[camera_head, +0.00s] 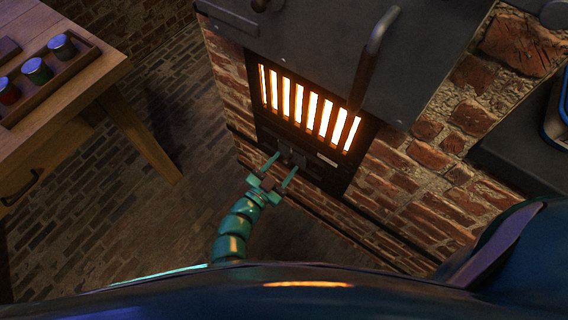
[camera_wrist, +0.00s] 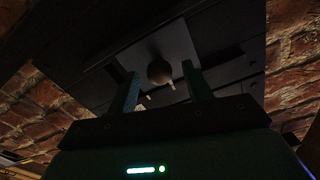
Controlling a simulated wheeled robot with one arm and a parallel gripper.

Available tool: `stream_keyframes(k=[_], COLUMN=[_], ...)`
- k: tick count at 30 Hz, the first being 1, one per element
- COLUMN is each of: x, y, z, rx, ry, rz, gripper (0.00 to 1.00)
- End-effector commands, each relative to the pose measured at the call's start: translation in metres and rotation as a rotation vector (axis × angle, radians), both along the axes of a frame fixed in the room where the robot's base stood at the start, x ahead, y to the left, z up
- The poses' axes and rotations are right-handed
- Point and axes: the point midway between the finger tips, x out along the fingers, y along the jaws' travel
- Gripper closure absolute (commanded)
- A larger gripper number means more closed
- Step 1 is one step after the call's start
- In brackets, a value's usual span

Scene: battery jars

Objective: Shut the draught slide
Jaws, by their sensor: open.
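A dark draught slide plate (camera_head: 291,153) sits low on the stove front, below a grille (camera_head: 310,108) whose upright slots glow orange-white. In the wrist view a round dark knob (camera_wrist: 160,72) stands out from the slide plate (camera_wrist: 178,44). My gripper (camera_head: 283,168) is open in front of the plate. In the wrist view its two fingers (camera_wrist: 161,80) appear on either side of the knob, with gaps between. I cannot tell how deep the knob lies between them. The knob is not clear in the head view.
A wooden table (camera_head: 75,100) at the left bears a tray (camera_head: 88,43) with several jars. A bar handle (camera_head: 368,65) juts out from the stove top. Brick walls flank the stove front. Open floor (camera_head: 150,230) lies left of my arm.

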Motion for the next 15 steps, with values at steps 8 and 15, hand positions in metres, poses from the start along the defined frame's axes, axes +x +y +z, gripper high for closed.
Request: stream_keyframes(k=[8,15], x=[0.0080,0.0078], y=[-0.0055,-0.0053], z=[0.0003,0.0005], rx=[0.000,0.000], ry=[0.000,0.000], rz=[0.001,0.001], gripper=[0.50,0.68])
